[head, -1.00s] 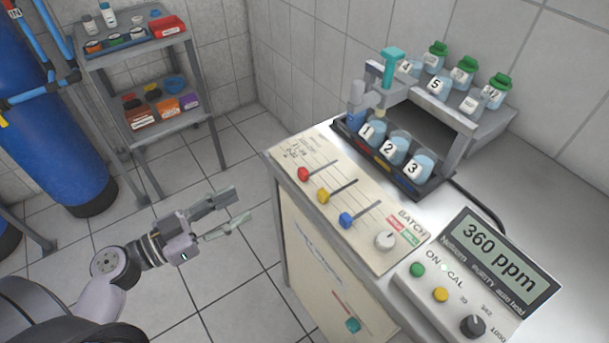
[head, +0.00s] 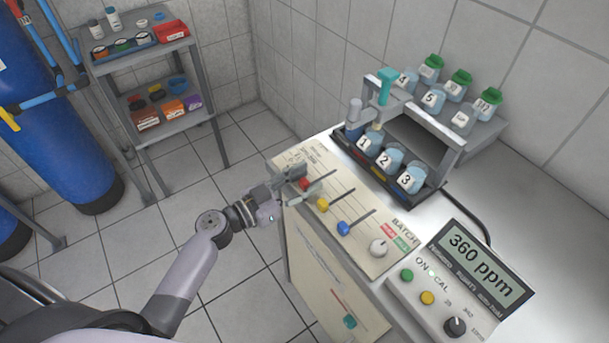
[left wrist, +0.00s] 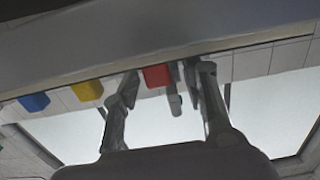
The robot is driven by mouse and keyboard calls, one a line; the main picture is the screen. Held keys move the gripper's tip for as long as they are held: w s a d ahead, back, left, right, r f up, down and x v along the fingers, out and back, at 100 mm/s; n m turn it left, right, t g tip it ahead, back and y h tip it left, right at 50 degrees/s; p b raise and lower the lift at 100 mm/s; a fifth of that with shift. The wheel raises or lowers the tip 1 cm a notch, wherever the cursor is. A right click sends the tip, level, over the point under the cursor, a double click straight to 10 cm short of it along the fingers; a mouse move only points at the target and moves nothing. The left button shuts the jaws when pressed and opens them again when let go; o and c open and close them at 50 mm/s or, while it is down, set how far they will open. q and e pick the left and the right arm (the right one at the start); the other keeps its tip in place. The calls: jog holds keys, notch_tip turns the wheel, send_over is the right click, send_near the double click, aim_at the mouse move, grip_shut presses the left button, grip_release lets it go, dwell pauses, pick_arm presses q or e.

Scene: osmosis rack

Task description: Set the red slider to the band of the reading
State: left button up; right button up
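The red slider knob (head: 304,184) is at the left end of its slot on the cream panel (head: 372,258). In the left wrist view the red knob (left wrist: 156,76) shows between the fingertips. My left gripper (head: 301,181) is open at the panel's left edge, with its fingers on either side of the red knob. I cannot tell whether they touch it. The meter display (head: 476,263) reads 360 ppm. The print by the red slot is too small to read. My right gripper is not in view.
The yellow knob (head: 322,204) and blue knob (head: 343,228) sit close beside the red one. Numbered beakers stand in a black rack (head: 423,192) behind. The floor left of the cabinet is clear.

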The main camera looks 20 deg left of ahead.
pick_arm(q)
jog(key=shift+c, duration=0.4)
grip_shut()
dwell(0.6)
